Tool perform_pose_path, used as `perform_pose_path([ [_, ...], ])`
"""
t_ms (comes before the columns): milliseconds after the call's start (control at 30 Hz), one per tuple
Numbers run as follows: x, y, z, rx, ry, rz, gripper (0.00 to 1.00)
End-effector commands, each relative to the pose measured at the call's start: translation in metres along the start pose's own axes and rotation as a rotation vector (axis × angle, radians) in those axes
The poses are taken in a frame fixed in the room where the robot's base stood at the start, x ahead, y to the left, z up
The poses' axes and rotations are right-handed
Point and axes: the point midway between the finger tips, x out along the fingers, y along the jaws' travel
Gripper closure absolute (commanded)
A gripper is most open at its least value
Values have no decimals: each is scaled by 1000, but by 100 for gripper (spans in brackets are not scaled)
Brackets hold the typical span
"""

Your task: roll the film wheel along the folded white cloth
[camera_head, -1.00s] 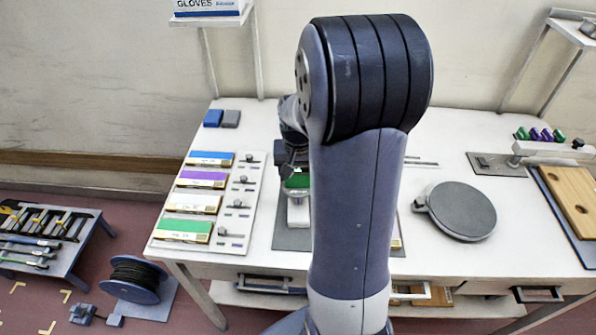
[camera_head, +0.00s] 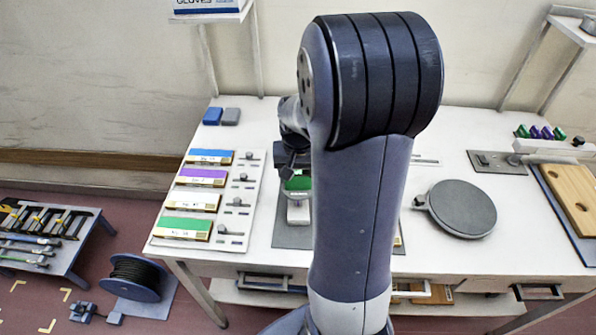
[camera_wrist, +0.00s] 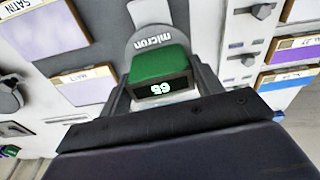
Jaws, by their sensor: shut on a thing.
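The film wheel, a grey disc marked "micron" with a green block-shaped grip, shows in the wrist view (camera_wrist: 160,66). My gripper (camera_wrist: 163,84) is shut on the green grip, with a finger on each side. In the head view my gripper (camera_head: 296,168) is beside my arm, with the wheel's green grip (camera_head: 298,183) below it, over a dark grey mat (camera_head: 290,237) on the white table. A pale piece shows just under the grip. I cannot tell whether it is the wheel or the folded white cloth, nor whether the wheel touches anything.
A board with colour-edged cards (camera_head: 201,177) and small grey sliders lies left of the mat. A round grey plate (camera_head: 461,208) lies to the right. A white rack (camera_head: 552,148) with green and purple pieces stands at the back right. My arm hides the table's middle.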

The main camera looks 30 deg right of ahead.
Motion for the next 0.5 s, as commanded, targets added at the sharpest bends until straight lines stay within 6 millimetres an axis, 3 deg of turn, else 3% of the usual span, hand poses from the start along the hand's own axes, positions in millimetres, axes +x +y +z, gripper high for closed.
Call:
perform_pose_path([
  [500, -1, 0, 16, -1, 0, 0, 70],
])
